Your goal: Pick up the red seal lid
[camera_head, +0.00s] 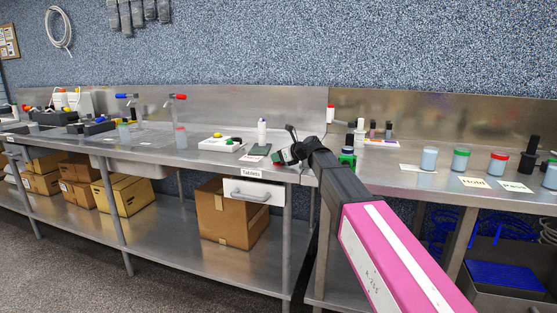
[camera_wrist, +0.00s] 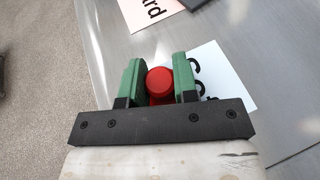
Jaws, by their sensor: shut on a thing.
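My gripper (camera_wrist: 159,82) has two green fingers, shut on a round red lid (camera_wrist: 160,79) in the wrist view. The lid sits between the fingers, above or on a white lettered card (camera_wrist: 212,72); I cannot tell whether it touches the surface. In the head view my gripper (camera_head: 283,157) is over the metal bench near its front edge, and the lid in it cannot be made out.
A pink card (camera_wrist: 150,12) lies beyond my fingers. In the head view a white box (camera_head: 222,144) and white bottle (camera_head: 262,131) stand close by. A green-lidded jar (camera_head: 460,159) and black object (camera_head: 529,159) stand to the right. Bare metal (camera_head: 155,152) lies left.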

